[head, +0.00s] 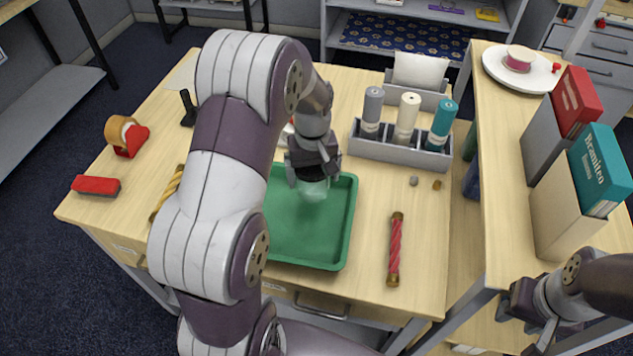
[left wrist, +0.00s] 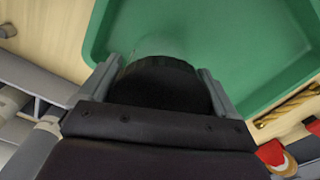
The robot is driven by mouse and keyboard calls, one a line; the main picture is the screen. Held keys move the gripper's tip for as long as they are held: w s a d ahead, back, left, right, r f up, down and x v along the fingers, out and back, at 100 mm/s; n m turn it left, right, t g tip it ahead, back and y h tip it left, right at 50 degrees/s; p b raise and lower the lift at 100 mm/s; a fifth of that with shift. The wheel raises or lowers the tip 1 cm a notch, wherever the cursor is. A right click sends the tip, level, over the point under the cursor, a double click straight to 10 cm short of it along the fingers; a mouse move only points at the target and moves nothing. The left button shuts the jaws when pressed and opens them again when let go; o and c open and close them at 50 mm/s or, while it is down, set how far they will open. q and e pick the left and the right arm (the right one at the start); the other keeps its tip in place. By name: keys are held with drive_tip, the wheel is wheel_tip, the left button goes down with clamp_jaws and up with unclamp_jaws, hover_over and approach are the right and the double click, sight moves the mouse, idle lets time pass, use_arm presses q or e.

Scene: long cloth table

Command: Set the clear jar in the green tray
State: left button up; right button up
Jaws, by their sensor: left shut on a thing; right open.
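The green tray (head: 300,246) lies on the wooden table, partly hidden behind my left arm. My left gripper (head: 313,178) is above the back part of the tray and shut on the clear jar (head: 315,190). The jar looks upright; I cannot tell whether its base touches the tray floor. In the left wrist view the jar's dark lid (left wrist: 160,85) sits between the two fingers, with the green tray (left wrist: 230,45) beyond it. My right gripper (head: 535,325) is open and empty at the lower right, away from the tray.
A red rod (head: 395,250) lies to the right. A yellow twisted rod (head: 167,192), a red box (head: 96,186) and a tape dispenser (head: 126,134) are at left. Boxes of binders (head: 575,200) stand on the right table.

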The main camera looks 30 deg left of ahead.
use_arm(q)
drive_tip(key=shift+w+d+f, duration=0.3)
drive_tip(key=shift+w, duration=0.2)
drive_tip(key=shift+d+f, duration=0.1)
drive_tip(key=shift+f, duration=0.15)
wheel_tip(320, 180, down, 3)
drive_tip(key=shift+s+r+p, duration=0.1)
drive_tip(key=shift+s+p, duration=0.05)
drive_tip(key=shift+p, duration=0.15)
drive_tip(key=shift+w+f, duration=0.2)
drive_tip(key=shift+f, duration=0.25)
